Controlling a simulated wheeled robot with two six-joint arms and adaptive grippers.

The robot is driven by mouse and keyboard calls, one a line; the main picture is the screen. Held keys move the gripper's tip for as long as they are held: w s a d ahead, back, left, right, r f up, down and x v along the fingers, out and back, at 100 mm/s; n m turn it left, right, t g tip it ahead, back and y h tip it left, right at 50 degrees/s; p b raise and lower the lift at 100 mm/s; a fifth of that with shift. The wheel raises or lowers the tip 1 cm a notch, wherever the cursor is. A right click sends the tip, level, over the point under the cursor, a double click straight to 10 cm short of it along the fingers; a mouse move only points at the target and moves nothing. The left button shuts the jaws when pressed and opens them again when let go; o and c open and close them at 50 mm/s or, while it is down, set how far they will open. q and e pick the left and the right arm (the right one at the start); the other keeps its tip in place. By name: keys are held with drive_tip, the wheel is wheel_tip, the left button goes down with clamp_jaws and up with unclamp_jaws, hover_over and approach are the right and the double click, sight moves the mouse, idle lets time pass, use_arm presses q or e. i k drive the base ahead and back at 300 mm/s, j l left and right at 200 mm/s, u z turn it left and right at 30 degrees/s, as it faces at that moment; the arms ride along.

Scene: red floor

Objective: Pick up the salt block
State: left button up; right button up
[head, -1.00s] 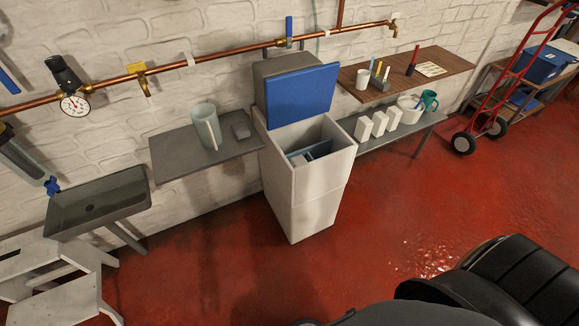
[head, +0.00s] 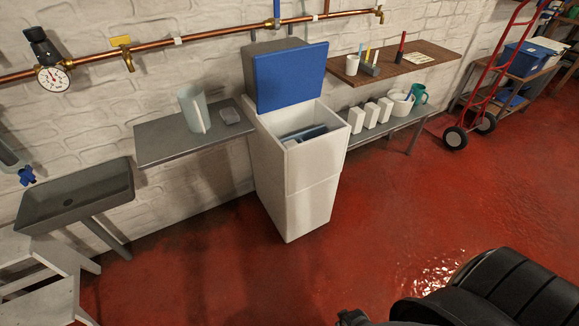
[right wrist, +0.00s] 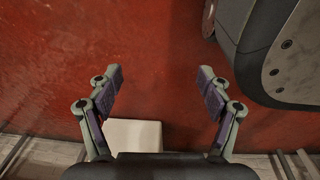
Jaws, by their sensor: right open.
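Several small white blocks stand upright in a row on the grey lower shelf at the right in the head view. They look like the salt blocks; I mark the left one (head: 356,120), the middle one (head: 371,115) and the right one (head: 385,110). No gripper is near them in that view. My right gripper (right wrist: 159,82) is open and empty in the right wrist view, its fingers spread above the red floor. A pale flat-topped object (right wrist: 134,135) shows low between its fingers; I cannot tell what it is. My left gripper is not in view.
A white cabinet (head: 310,195) with a raised blue lid (head: 288,77) stands open left of the grey shelf (head: 400,128). A wooden shelf (head: 432,62) hangs above the blocks. A white pot and teal mug (head: 420,93) stand right of them.

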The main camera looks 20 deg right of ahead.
sight(356, 115)
drive_tip(key=z, duration=1.5)
